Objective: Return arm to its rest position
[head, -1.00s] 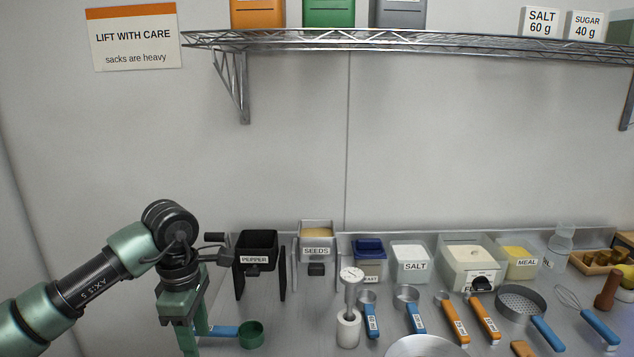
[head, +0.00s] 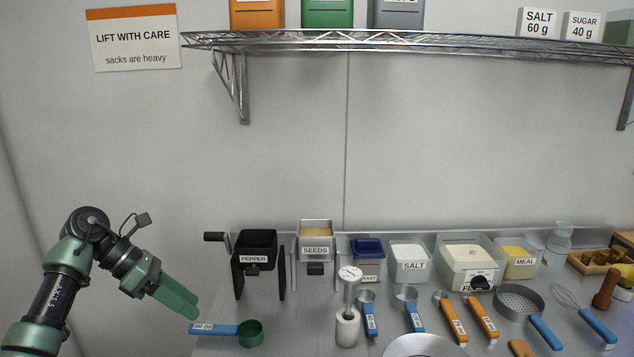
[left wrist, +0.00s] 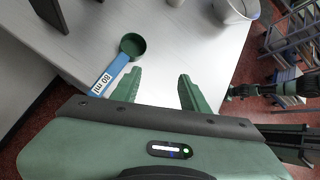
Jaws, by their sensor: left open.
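My left gripper (head: 178,299) is at the lower left of the head view, its green fingers pointing down and to the right. In the left wrist view the two fingers (left wrist: 158,88) stand apart with nothing between them, so it is open and empty. A green measuring cup (head: 250,333) with a blue handle marked 80 ml lies on the counter's left end, just right of the fingertips. It also shows beyond the fingers in the left wrist view (left wrist: 131,46), apart from them. My right gripper is not seen in the head view.
The metal counter (head: 212,306) holds a pepper mill (head: 256,258), a seeds dispenser (head: 315,245), a salt tub (head: 409,263), a white-based dial thermometer (head: 349,300) and several scoops. A wire shelf (head: 400,40) hangs above. Space left of the counter is open.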

